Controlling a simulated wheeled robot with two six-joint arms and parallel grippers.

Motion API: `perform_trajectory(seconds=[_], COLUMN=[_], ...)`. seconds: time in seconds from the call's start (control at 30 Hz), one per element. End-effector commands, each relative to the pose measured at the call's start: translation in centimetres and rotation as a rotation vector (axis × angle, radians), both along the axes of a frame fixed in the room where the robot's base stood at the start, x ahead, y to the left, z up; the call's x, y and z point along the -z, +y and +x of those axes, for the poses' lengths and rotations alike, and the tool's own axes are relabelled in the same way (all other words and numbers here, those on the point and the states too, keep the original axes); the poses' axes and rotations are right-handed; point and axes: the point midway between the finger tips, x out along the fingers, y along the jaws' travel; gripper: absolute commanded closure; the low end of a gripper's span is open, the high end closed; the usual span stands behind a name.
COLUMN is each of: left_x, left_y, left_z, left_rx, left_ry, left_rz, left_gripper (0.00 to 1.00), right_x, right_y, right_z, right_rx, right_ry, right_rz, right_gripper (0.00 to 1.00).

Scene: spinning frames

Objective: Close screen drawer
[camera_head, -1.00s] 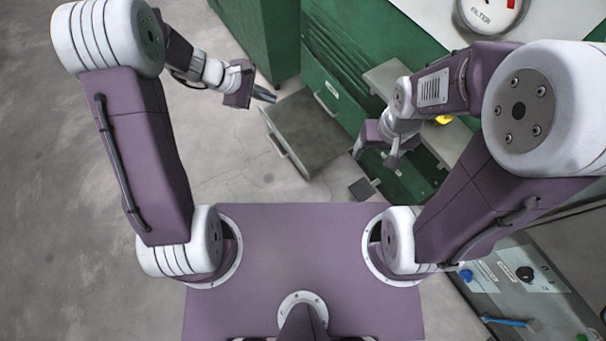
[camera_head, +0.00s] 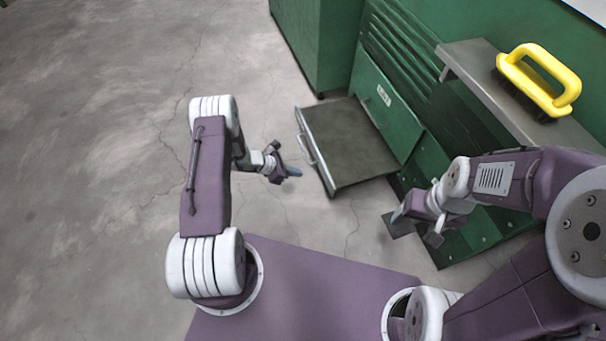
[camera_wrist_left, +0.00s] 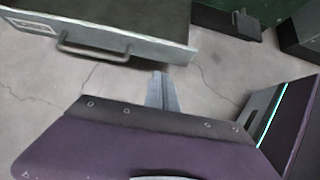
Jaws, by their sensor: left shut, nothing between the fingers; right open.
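The screen drawer (camera_head: 352,143) is pulled out from the green cabinet, low near the floor, with a bar handle on its front face. My left gripper (camera_head: 294,171) is shut and empty, just in front of the drawer and apart from it. In the left wrist view the shut fingers (camera_wrist_left: 162,92) point toward the drawer front, to the right of its handle (camera_wrist_left: 93,50). My right gripper (camera_head: 416,222) is open and empty, near the open cabinet bay at the right.
The green cabinet (camera_head: 392,107) stands behind the drawer. A grey shelf (camera_head: 480,68) at the right carries a yellow-handled tool (camera_head: 540,80). The concrete floor (camera_head: 110,130) at the left is clear.

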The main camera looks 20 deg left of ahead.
Motion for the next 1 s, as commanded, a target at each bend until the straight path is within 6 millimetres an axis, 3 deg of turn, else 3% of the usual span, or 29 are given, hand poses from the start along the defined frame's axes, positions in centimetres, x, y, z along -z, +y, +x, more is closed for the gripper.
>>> perform_trajectory(seconds=[0.03, 0.33, 0.6, 1.0], left_x=[1.6, 6.2, 5.6, 5.3], left_y=[-0.7, -4.6, -7.4, -7.7], left_z=[0.4, 3.0, 5.0, 5.2], left_rx=[0.005, 0.005, 0.004, 0.001], left_ry=[-0.001, -0.001, -0.002, 0.000], left_rz=[0.000, 0.000, 0.000, 0.000], left_gripper=[1.00, 1.00, 1.00, 1.00], right_x=[1.4, 5.3, 6.8, 6.8], right_y=[0.0, 0.0, 0.0, 0.0], right_z=[0.0, 0.0, 0.0, 0.0], right_rx=[0.000, 0.000, 0.000, 0.000], right_ry=[0.000, 0.001, 0.001, 0.001], right_rz=[0.000, 0.000, 0.000, 0.000], right_gripper=[0.28, 0.28, 0.28, 0.28])
